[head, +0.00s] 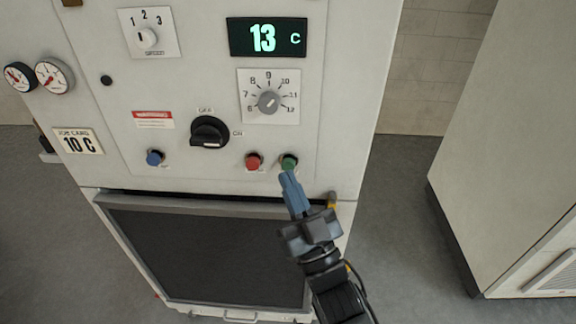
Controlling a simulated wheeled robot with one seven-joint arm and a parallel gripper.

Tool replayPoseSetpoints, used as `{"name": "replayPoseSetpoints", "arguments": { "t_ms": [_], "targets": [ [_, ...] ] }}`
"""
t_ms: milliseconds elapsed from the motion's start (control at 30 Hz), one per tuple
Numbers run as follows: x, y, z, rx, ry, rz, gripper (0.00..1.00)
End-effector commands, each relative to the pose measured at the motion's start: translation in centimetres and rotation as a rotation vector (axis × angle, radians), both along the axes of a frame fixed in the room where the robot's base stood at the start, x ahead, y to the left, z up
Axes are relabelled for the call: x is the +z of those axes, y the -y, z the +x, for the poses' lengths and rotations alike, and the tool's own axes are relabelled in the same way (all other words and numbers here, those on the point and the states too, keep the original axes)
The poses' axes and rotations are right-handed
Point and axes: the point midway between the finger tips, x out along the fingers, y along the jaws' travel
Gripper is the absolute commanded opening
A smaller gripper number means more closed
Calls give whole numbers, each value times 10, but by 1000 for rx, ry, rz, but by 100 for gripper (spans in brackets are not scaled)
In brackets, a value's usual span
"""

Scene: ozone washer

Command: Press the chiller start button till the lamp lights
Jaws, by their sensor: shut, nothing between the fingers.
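The chiller's pale front panel (190,90) carries a row of push buttons along its lower edge: a blue button (155,158) at the left, a red button (254,161) and a green button (289,161) at the right. No start label is readable on them. My gripper (288,176) is shut and empty, its blue fingertips just below the green button in the head view. I cannot tell whether they touch it. The green button looks dull, and no lit lamp shows on the panel. A small dark round fitting (106,80) at the upper left is unlit.
A display (266,38) reads 13 C above a numbered grey dial (269,101). A black rotary switch (210,133) sits left of the red button. A job card (79,141) reads 10 C. Two gauges are at the left. A pale cabinet (510,150) stands right, across open floor.

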Motion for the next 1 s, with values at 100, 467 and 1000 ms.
{"name": "replayPoseSetpoints", "arguments": {
  "t_ms": [100, 467, 1000],
  "targets": [
    [0, 0, 0, 0, 0, 0, 0],
    [0, 0, 1, 0, 0, 0, 0],
    [0, 0, 8, 0, 0, 0, 0]
  ]
}}
